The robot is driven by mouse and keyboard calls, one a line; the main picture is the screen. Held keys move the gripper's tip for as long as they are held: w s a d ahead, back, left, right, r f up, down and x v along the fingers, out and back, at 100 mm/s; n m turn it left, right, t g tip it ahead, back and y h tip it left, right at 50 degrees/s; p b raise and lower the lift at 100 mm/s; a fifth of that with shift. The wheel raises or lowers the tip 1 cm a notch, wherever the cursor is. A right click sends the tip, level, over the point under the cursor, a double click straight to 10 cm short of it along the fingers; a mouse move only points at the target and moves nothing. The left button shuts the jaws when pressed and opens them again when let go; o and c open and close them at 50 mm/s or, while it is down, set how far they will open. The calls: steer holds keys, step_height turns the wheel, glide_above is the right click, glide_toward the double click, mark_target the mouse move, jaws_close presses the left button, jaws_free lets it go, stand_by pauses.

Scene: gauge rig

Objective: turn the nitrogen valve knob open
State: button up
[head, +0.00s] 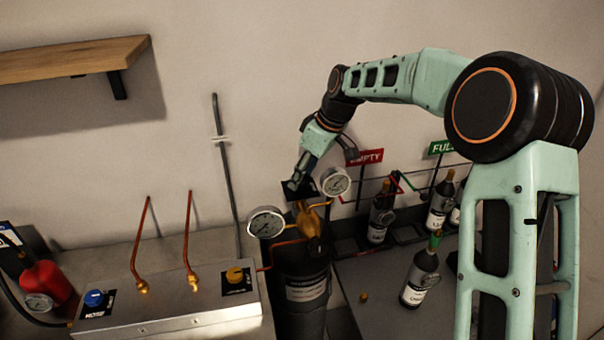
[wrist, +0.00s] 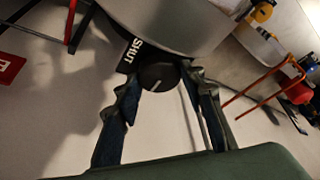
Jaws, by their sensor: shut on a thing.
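The valve knob (wrist: 158,73) is dark and round with a short pale line on its face, in the upper middle of the wrist view. A black plate (wrist: 131,54) reading SHUT is beside it, at its upper left. My gripper (wrist: 160,84) is shut on the knob, one finger on each side. In the head view my gripper (head: 294,186) is at the top of the dark cylinder (head: 302,300), behind the brass regulator (head: 309,218). The knob itself is hidden there. The cylinder's label is too small to read.
Two round gauges (head: 266,222) (head: 335,181) flank the regulator close to my gripper. A metal box (head: 170,306) with blue and yellow knobs and copper tubes stands at the left. Bottles (head: 420,279) stand at the right, near EMPTY (head: 365,157) and FULL (head: 441,147) signs.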

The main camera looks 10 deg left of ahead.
stand_by(0.4)
steer(key=o, duration=1.2)
steer(key=shift+c, duration=0.2)
steer(key=shift+r, duration=0.15)
steer(key=v, duration=1.1)
steer(key=shift+d+r, duration=0.25)
steer(key=shift+r, duration=0.1)
